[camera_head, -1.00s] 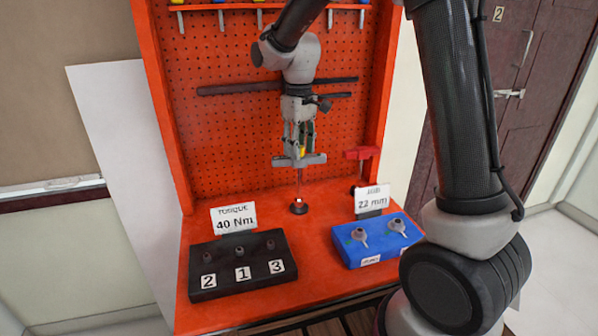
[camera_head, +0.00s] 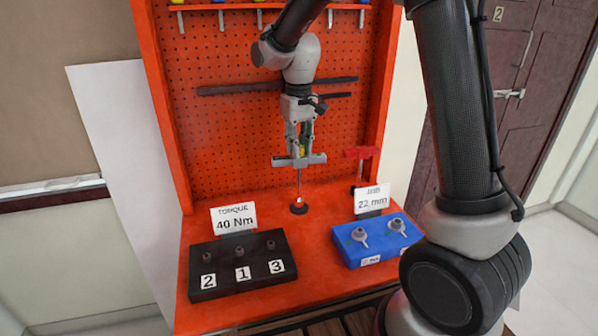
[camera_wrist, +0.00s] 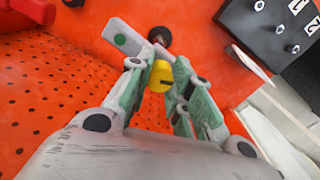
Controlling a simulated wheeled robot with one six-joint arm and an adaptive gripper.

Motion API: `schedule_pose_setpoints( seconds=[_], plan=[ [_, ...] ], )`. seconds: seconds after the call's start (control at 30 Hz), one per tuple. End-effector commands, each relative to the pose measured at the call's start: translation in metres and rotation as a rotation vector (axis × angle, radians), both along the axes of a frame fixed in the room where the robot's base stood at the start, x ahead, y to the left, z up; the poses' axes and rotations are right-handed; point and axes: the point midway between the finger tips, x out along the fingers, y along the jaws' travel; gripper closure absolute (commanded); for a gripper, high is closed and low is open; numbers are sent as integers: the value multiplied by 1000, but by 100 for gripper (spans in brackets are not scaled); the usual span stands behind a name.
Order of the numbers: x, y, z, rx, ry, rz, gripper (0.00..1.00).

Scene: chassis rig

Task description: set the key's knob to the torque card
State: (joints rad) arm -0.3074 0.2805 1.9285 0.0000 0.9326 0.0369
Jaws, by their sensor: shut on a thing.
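The key (camera_head: 299,180) stands upright with a grey crossbar (camera_head: 312,159) and a thin shaft down to a round black base (camera_head: 299,208) on the orange bench. Its yellow knob (camera_wrist: 161,76) sits above the crossbar. My gripper (camera_head: 301,150) points down and is shut on the yellow knob. The wrist view shows the knob between the pads, with a dark mark on its side; its setting cannot be read. The crossbar's end with a green dot (camera_wrist: 119,39) shows beyond the fingers. The torque card (camera_head: 234,219) reads "TORQUE 40 Nm".
A black block (camera_head: 222,282) with sockets labelled 2, 1, 3 stands front left. A blue tray (camera_head: 352,257) with sockets stands right, behind it a card (camera_head: 372,199) reading "22 mm". A red T-handled tool (camera_head: 362,153) stands right of the key. The perforated board (camera_head: 230,140) rises behind.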

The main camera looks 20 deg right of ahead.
Motion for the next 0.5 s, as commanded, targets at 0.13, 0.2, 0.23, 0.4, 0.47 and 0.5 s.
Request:
schedule_pose_setpoints(
  seconds=[0.13,0.2,0.23,0.4,0.47,0.5],
  plan=[
    [0,0,0,0,0,-271,92],
    [0,0,0,0,0,-402,92],
    [0,0,0,0,0,-456,92],
    [0,0,0,0,0,-682,92],
    [0,0,0,0,0,-715,92],
    [0,0,0,0,0,-726,92]
  ],
)
